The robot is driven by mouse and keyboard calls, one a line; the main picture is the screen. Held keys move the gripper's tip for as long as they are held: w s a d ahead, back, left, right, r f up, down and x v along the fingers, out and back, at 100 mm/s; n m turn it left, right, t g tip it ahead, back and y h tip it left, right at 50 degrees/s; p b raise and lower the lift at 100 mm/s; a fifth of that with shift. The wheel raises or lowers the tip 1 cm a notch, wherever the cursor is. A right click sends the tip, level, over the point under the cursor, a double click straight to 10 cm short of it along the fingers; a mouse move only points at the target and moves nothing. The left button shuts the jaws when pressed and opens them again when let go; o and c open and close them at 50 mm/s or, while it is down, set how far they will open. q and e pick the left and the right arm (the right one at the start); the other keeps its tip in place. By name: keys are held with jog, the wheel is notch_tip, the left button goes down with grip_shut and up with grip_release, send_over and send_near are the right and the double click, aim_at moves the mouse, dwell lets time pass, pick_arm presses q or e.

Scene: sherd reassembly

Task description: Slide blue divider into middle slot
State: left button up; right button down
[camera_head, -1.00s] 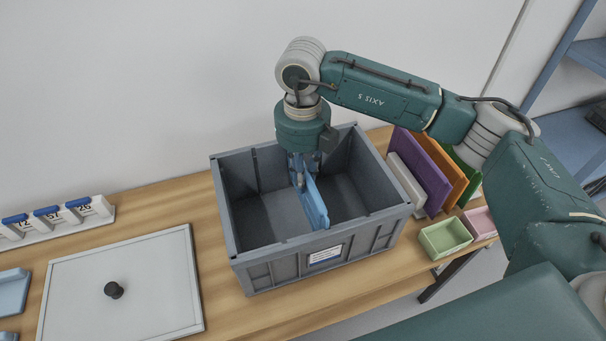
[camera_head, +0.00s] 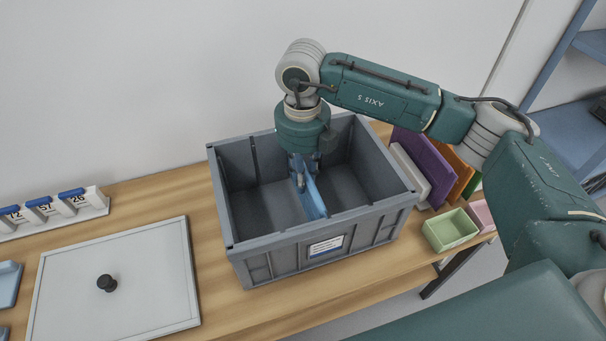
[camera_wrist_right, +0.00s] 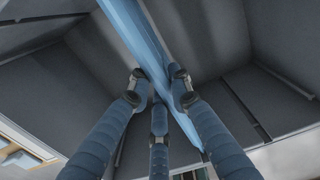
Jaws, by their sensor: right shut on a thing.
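The blue divider (camera_head: 314,197) stands on edge inside the grey crate (camera_head: 280,240), near the crate's middle, running from back to front. My right gripper (camera_head: 301,176) points down into the crate and is shut on the divider's upper edge. In the right wrist view the blue divider (camera_wrist_right: 150,45) passes between the fingers of my right gripper (camera_wrist_right: 158,88). The divider's bottom edge and the slot at its back end are hidden by my gripper and the crate wall. My left gripper is not in view.
Purple (camera_head: 424,160) and orange (camera_head: 457,175) dividers stand right of the crate, beside a pale one (camera_head: 409,174). A green tray (camera_head: 450,229) sits at the table's right end. A grey lid (camera_head: 120,275) with a black knob lies left. Numbered tags (camera_head: 45,208) stand behind it.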

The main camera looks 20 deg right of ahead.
jog(key=shift+f+b, duration=0.65)
jog(key=shift+f, duration=0.3)
jog(key=c, duration=1.5)
grip_release()
jog(key=shift+r, duration=0.15)
notch_tip(320, 180, up, 12)
jog(key=shift+f, duration=0.1)
